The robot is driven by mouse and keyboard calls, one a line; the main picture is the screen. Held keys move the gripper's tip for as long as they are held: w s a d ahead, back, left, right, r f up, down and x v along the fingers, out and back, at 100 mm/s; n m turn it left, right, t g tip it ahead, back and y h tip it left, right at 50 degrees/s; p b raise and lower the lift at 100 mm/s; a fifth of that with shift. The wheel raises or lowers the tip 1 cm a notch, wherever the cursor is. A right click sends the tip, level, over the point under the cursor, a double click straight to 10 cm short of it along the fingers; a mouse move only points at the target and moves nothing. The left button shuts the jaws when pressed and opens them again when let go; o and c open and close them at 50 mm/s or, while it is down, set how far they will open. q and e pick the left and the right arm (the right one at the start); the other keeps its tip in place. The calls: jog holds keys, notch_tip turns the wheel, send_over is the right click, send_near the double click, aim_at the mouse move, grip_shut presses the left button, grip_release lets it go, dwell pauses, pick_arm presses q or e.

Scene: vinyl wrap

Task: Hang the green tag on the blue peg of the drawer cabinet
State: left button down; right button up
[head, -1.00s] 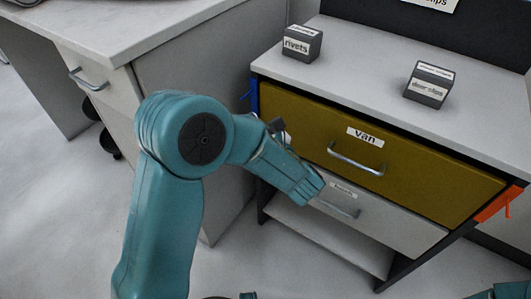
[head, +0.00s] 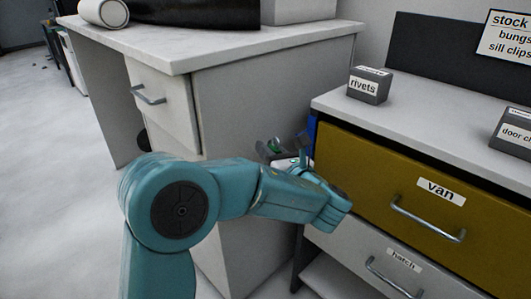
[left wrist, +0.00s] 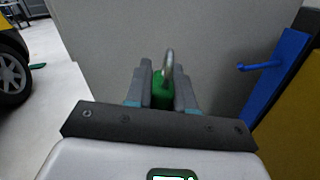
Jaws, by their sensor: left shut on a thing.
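My left gripper (head: 285,152) is shut on the green tag (left wrist: 161,96), which stands between its fingers in the left wrist view. A grey loop (left wrist: 168,62) rises from the tag's top. In the head view only a bit of green shows at the jaws. The blue peg (left wrist: 258,66) sticks out leftward from a blue plate (left wrist: 281,75) on the cabinet's side, to the right of the tag and apart from it. In the head view the blue plate (head: 311,128) is a sliver behind the gripper, and the peg is hidden. My right gripper is out of view.
The drawer cabinet has a mustard "van" drawer (head: 440,215) and a grey "hatch" drawer (head: 375,262). A rivets box (head: 368,86) stands on its top. A white bench (head: 215,45) stands to the left, its side panel (left wrist: 190,35) close behind the tag.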

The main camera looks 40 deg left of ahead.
pick_arm(q)
jog(key=w+f+p, duration=0.1)
jog(key=w+p, duration=0.1)
jog(key=w, duration=0.7)
jog(key=shift+d+f, duration=0.25)
jog(key=shift+d, duration=0.1)
dwell(0.3)
dwell(0.5)
jog(key=c, duration=0.9)
grip_release()
jog(key=shift+s, duration=0.1)
